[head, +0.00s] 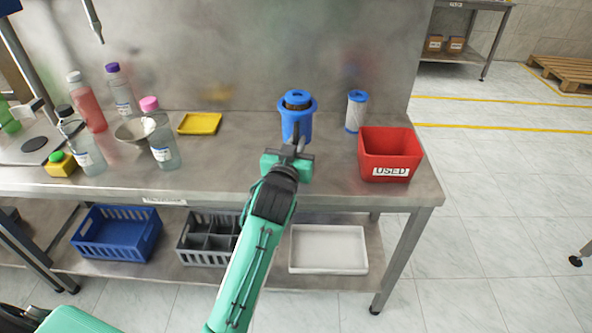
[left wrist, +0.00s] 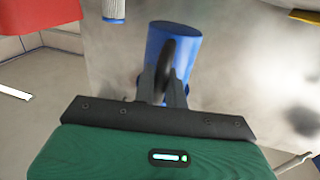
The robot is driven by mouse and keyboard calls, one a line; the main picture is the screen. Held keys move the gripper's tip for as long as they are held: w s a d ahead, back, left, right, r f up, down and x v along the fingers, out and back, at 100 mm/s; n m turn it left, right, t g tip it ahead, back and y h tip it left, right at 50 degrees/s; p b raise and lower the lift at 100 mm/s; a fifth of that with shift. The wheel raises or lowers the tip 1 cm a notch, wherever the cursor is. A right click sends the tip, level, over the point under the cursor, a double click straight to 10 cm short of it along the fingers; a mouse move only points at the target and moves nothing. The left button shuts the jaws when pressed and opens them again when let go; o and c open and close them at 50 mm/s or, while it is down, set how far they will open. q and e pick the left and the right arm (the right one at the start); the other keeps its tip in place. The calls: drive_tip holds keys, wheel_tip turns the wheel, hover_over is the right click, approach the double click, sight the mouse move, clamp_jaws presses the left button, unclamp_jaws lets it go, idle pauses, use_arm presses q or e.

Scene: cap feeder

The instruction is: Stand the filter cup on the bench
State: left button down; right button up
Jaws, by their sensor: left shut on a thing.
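The filter cup (head: 290,124) is blue, with a wide rim and a dark round middle on top. It looks upright in the head view, at the back middle of the bench (head: 240,160). My left gripper (head: 298,143) is in front of it, fingers shut on its dark handle. In the left wrist view the blue cup body (left wrist: 182,45) lies beyond the dark handle (left wrist: 166,70) between the fingertips (left wrist: 163,92). I cannot tell whether the cup's base touches the bench. My right gripper is not in view.
A white cartridge with a blue top (head: 356,113) stands right of the cup. A red bin marked USED (head: 390,152) is at the right end. A yellow tray (head: 200,124) and several bottles (head: 161,145) are to the left. Bare bench lies between tray and cup.

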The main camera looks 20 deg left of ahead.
use_arm(q)
wheel_tip(320, 180, down, 7)
drive_tip(key=shift+f+b, duration=0.1)
drive_tip(key=shift+b, duration=0.4)
drive_tip(key=shift+f, duration=0.1)
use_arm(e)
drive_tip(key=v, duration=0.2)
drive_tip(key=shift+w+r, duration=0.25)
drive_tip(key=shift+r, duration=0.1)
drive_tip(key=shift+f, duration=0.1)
use_arm(q)
drive_tip(key=c, duration=1.4)
unclamp_jaws()
drive_tip(key=shift+f, duration=0.1)
drive_tip(key=shift+c, duration=0.2)
